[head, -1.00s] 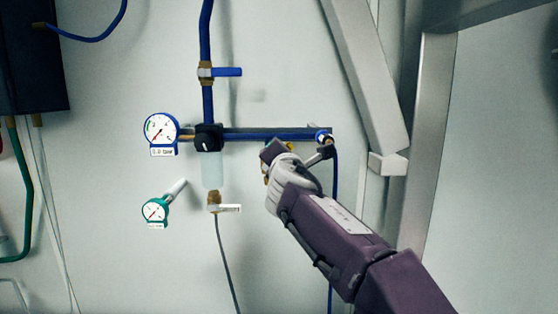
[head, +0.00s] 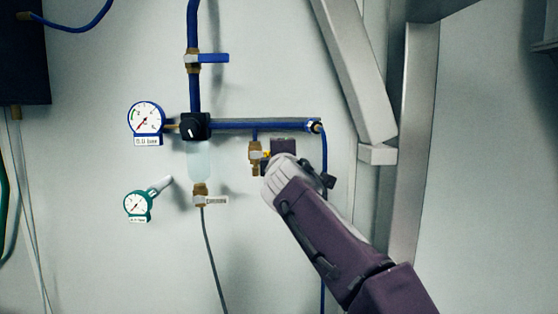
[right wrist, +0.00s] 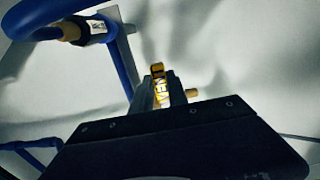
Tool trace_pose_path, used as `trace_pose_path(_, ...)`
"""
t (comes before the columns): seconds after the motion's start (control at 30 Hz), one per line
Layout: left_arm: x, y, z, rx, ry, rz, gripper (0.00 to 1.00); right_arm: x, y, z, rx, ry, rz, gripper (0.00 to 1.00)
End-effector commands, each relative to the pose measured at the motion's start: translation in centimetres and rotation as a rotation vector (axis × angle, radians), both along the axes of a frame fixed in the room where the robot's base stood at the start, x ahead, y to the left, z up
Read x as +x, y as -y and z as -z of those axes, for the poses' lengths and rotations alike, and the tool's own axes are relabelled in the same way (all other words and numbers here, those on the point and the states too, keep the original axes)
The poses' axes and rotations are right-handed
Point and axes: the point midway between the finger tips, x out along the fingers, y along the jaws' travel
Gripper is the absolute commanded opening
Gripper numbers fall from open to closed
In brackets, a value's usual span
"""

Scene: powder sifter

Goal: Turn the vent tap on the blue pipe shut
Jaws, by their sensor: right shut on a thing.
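The vent tap (head: 255,152) is a small brass valve hanging under the horizontal blue pipe (head: 260,125) in the head view. Its yellow handle (head: 266,154) points right, crosswise to the upright valve body, and is mostly hidden by my gripper. In the right wrist view the yellow handle (right wrist: 160,90) with dark lettering, partly readable as "VEN", sits between the two fingers. My right gripper (head: 270,161) is shut on this handle from the right; its fingers also show in the wrist view (right wrist: 162,97). My left gripper is not in view.
A blue lever (head: 213,58) sits crosswise on the upright pipe. A blue-rimmed gauge (head: 146,118), a black regulator knob (head: 194,128) and a green gauge (head: 138,205) are to the left. A blue hose (head: 324,230) hangs behind my arm. A metal frame (head: 360,90) stands right.

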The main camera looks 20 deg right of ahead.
Motion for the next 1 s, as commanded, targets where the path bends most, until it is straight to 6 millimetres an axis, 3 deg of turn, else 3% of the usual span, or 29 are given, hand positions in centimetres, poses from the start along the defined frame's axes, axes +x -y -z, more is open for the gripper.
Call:
trace_pose_path(0.63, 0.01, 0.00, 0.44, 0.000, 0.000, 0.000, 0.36, 0.06, 0.04, 0.52, 0.041, 0.005, 0.002, 0.00)
trace_pose_path(0.67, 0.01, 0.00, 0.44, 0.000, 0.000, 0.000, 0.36, 0.06, 0.03, 0.53, 0.041, 0.005, 0.002, 0.28)
trace_pose_path(0.7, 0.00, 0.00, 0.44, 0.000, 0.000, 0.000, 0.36, 0.06, 0.03, 0.52, 0.041, 0.005, 0.002, 0.39)
trace_pose_path(1.0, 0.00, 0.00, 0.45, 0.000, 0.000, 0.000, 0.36, -0.03, 0.01, 0.35, 0.039, 0.009, 0.001, 0.42)
